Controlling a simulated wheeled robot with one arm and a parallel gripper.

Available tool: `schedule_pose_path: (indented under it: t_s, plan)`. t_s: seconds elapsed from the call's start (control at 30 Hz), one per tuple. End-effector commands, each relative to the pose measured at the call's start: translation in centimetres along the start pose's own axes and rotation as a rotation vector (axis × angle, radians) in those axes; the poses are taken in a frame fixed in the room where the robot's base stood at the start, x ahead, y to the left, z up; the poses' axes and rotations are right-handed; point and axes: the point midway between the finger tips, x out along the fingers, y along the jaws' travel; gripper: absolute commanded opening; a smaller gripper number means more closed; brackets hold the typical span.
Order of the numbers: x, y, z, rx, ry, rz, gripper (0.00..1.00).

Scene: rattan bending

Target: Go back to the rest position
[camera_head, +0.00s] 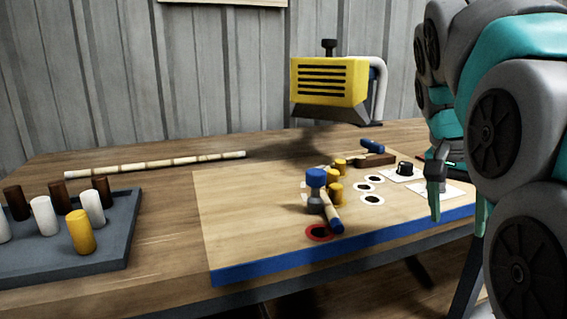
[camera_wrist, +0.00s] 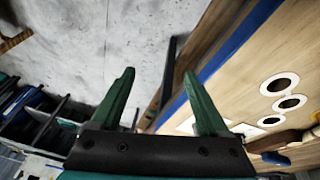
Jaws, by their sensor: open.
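My gripper (camera_wrist: 160,100) is open and empty in the wrist view, its two green fingers apart with floor and the table's edge behind them. In the head view, my gripper (camera_head: 437,190) hangs at the right, by the front edge of the blue-edged wooden board (camera_head: 250,215). My arm fills the right side of that view. Nothing is between the fingers. Whether the gripper is above the board or just in front of its edge is hard to tell.
A yellow heater-like device (camera_head: 330,82) stands above the board. A blue-capped tool (camera_head: 316,185), yellow pegs (camera_head: 335,192) and ringed holes (camera_head: 372,199) are on the board. A grey tray (camera_head: 110,250) with several pegs is at left. A bamboo-like rod (camera_head: 155,165) lies behind it.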

Motion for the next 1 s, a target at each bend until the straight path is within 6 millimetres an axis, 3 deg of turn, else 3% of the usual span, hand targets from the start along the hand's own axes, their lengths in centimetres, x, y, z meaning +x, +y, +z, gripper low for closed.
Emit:
schedule_pose_path:
  t_s: [0.37,0.73,0.9,1.0]
  plan:
    - [7.6,1.1,11.7,-0.416,-0.147,-0.036,0.78]
    - [15.5,4.9,25.4,-0.783,-0.303,-0.118,0.78]
    - [17.8,6.6,29.7,-0.885,-0.348,-0.15,0.78]
    - [18.6,7.2,31.0,-0.916,-0.361,-0.161,0.78]
